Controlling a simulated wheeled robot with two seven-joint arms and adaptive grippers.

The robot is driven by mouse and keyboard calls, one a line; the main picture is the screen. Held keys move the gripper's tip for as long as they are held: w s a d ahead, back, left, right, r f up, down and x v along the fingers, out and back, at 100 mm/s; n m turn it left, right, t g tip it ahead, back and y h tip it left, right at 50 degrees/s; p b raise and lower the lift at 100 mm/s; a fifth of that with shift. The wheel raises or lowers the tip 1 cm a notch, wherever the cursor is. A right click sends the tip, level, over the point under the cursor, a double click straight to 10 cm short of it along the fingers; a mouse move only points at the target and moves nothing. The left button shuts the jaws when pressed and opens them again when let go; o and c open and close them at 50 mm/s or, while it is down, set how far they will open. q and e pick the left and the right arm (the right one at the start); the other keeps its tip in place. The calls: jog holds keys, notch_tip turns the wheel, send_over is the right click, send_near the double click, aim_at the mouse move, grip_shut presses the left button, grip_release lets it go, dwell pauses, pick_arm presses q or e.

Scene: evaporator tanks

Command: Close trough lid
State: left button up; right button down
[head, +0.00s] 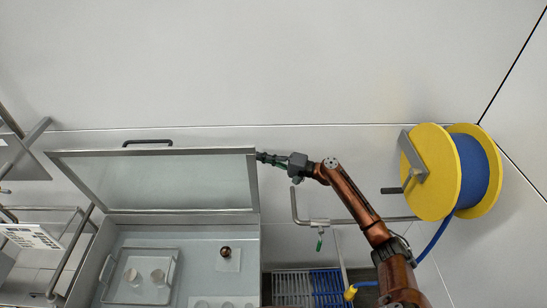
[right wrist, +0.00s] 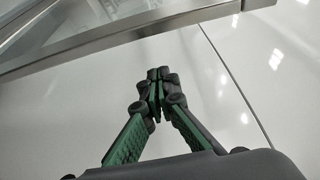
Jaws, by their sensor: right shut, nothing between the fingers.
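The trough lid (head: 155,182) stands open in the head view, a framed translucent panel raised above the back of the trough. A dark handle (head: 147,142) is on its top edge. The trough (head: 190,236) is open below it. My right gripper (head: 262,157) is shut and empty at the lid's upper right corner; I cannot tell if it touches the frame. In the right wrist view the closed fingertips (right wrist: 159,76) are in the middle, with the lid's metal frame (right wrist: 130,36) crossing above them. My left gripper is not in view.
Inside the trough are a tray (head: 133,292) with two pale round items and a dark round object (head: 225,251) on a white square. A yellow hose reel (head: 430,170) with blue hose hangs at the right.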

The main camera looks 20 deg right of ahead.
jog(key=s, duration=0.1)
jog(key=s+a+p, duration=0.1)
jog(key=s+p, duration=0.1)
jog(key=shift+s+a+f, duration=0.15)
jog(key=shift+s+f, duration=0.1)
jog(key=shift+s, duration=0.1)
jog(key=shift+s, duration=0.1)
